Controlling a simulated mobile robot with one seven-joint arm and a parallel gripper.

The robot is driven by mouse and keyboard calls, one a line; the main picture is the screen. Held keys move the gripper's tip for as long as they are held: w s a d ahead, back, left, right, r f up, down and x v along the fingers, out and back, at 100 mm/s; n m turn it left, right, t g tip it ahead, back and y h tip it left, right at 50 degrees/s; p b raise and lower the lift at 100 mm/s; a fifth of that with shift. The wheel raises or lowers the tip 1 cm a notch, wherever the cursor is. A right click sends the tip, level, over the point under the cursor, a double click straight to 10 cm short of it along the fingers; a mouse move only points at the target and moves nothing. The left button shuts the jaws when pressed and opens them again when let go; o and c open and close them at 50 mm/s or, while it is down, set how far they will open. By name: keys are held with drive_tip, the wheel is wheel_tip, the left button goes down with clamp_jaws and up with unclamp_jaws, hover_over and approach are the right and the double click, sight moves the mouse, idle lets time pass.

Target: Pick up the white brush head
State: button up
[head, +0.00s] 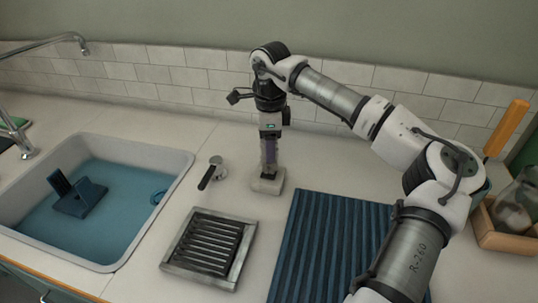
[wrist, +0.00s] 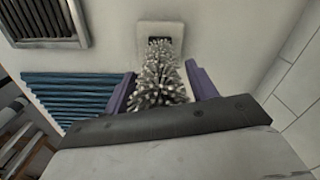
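The white brush head (wrist: 160,78) has pale bristles and rises from a pale block-like base (wrist: 176,32) with a dark slot, in the wrist view. My gripper (wrist: 160,84) has its two purple fingers on either side of the bristles, with small gaps visible, so it looks open around the brush head. In the head view my gripper (head: 268,160) points straight down over the base (head: 268,183) on the counter. The fingers mostly hide the brush head there. The lower end of the brush head is hard to make out.
A ridged blue mat (head: 322,250) lies right of the base, and a metal grate tray (head: 175,262) lies in front. A sink (head: 165,200) with water and a dark blue object (head: 82,200) is at left. A small knob-like fitting (head: 216,163) stands close by. The tiled wall (head: 190,75) is behind.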

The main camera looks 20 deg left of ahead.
drive_tip(key=c, duration=1.1)
drive_tip(key=shift+o, duration=0.2)
drive_tip(key=shift+r, duration=0.1)
